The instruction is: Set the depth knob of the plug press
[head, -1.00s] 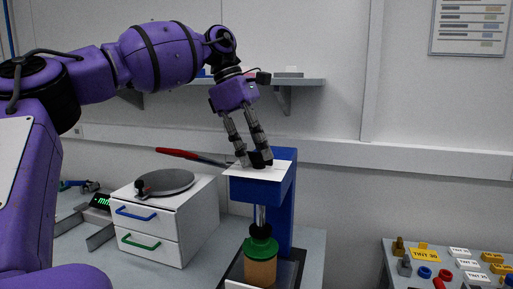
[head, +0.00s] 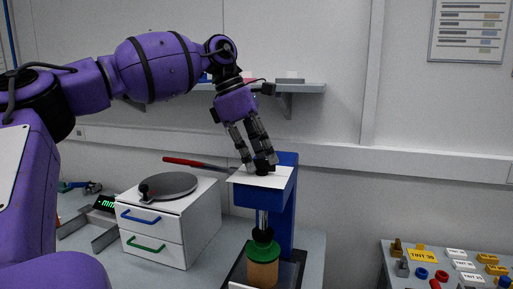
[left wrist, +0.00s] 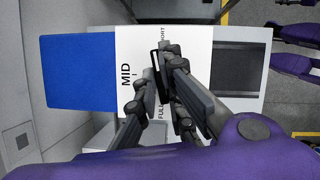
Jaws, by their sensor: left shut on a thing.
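The plug press is a blue upright (head: 287,210) with a white dial plate (head: 243,178) on its top. The black depth knob (head: 262,169) sits on the plate. My left gripper (head: 260,165) reaches down from above and is shut on the knob. My right gripper is not in view.
Under the press head stands a tan cylinder (head: 263,272) with a green cap (head: 262,249). A white drawer unit (head: 180,225) with a grey round plate on top is left of the press. A parts table (head: 450,268) stands at right.

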